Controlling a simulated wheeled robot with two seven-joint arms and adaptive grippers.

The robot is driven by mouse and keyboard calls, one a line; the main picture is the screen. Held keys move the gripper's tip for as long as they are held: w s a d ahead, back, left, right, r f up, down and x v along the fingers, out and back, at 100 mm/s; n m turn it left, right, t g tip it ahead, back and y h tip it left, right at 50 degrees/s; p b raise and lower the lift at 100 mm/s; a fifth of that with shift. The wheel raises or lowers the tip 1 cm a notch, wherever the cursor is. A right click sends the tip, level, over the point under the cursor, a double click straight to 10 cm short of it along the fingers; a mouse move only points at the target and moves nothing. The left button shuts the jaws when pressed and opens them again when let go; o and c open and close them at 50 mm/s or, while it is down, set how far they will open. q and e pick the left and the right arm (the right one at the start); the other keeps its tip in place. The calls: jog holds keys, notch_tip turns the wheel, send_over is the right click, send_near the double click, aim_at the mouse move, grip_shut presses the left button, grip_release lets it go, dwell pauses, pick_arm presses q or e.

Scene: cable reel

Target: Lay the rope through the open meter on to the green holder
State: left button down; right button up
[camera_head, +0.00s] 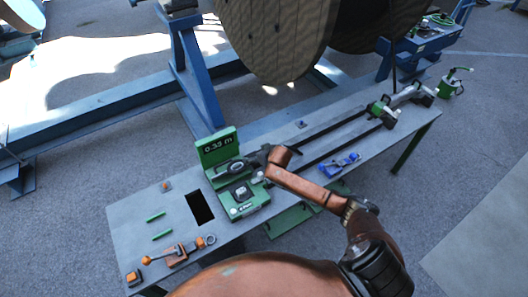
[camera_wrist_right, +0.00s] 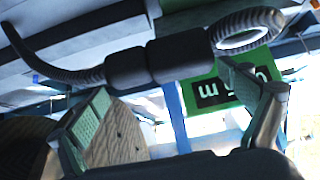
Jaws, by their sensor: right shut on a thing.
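The green meter (camera_head: 236,200) stands open on the bench, its raised lid (camera_head: 203,153) reading about 0.33 m. Part of that green display also shows upside down in the right wrist view (camera_wrist_right: 202,82). My right gripper (camera_head: 262,160) is over the meter's right side, shut on the dark rope. In the right wrist view the rope has a thick black sleeve (camera_wrist_right: 155,60) and an end loop (camera_wrist_right: 247,33), near my right gripper's fingers (camera_wrist_right: 180,105). Two green pegs (camera_head: 156,216) lie or stand left of the dark slot; I cannot tell whether they are the green holder. My left gripper is out of view.
The bench (camera_head: 130,205) has a dark rectangular opening (camera_head: 199,208). An orange-handled clamp (camera_head: 172,254) is at its front left. A blue tool (camera_head: 340,163) lies right of the meter. A large cable reel (camera_head: 270,35) hangs behind on a blue frame (camera_head: 195,75).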

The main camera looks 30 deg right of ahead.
jog(key=a+b, duration=0.2)
jog(key=a, duration=0.6)
jog(key=shift+r, duration=0.15)
jog(key=s+a+b, duration=0.2)
jog(key=a+b, duration=0.5)
jog(key=a, duration=3.5)
jog(key=shift+w+f+b, duration=0.2)
jog(key=shift+f+b, duration=5.1)
jog(key=shift+f, duration=2.65)
